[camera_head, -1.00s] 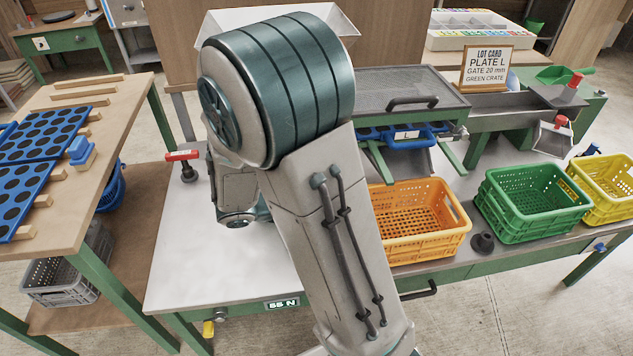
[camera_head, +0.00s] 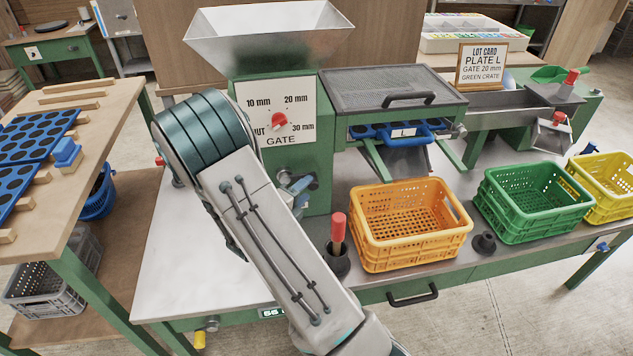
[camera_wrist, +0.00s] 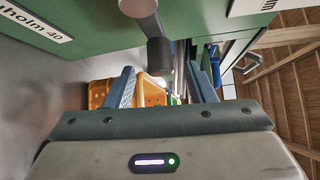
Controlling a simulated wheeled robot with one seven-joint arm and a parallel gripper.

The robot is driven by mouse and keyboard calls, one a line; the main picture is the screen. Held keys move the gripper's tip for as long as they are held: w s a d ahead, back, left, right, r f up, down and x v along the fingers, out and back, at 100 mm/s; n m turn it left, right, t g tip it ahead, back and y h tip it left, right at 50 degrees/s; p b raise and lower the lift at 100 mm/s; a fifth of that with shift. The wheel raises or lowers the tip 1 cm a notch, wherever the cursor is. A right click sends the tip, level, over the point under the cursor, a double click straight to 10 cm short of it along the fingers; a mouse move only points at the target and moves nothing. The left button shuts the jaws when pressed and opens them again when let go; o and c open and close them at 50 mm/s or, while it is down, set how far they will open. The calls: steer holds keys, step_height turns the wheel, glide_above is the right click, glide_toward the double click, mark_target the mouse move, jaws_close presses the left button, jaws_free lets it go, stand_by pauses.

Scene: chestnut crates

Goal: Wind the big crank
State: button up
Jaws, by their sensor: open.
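The wrist view shows a grey metal arm (camera_wrist: 140,8) with a dark cylindrical grip (camera_wrist: 159,56) in front of the green machine wall; it looks like the big crank. My gripper (camera_wrist: 163,82) is open, one finger on each side of the line of the grip. The grip's end lies near the gap between the fingertips; whether it touches them I cannot tell. In the head view my gripper (camera_head: 299,186) shows only in part beside the green machine body (camera_head: 315,150), behind my arm. The crank is not clearly visible there.
An orange crate (camera_head: 410,238), a green crate (camera_head: 530,225) and a yellow crate (camera_head: 605,205) stand on the bench. A red-handled tool (camera_head: 338,228) stands in a dark holder near the gripper. The gate dial (camera_head: 278,121) and hopper (camera_head: 265,45) are above.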

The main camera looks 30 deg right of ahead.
mark_target(316, 180)
steer(key=x, duration=0.6)
steer(key=shift+w+d, duration=0.1)
steer(key=shift+d, duration=0.05)
steer(key=shift+c, duration=0.3)
jaws_close()
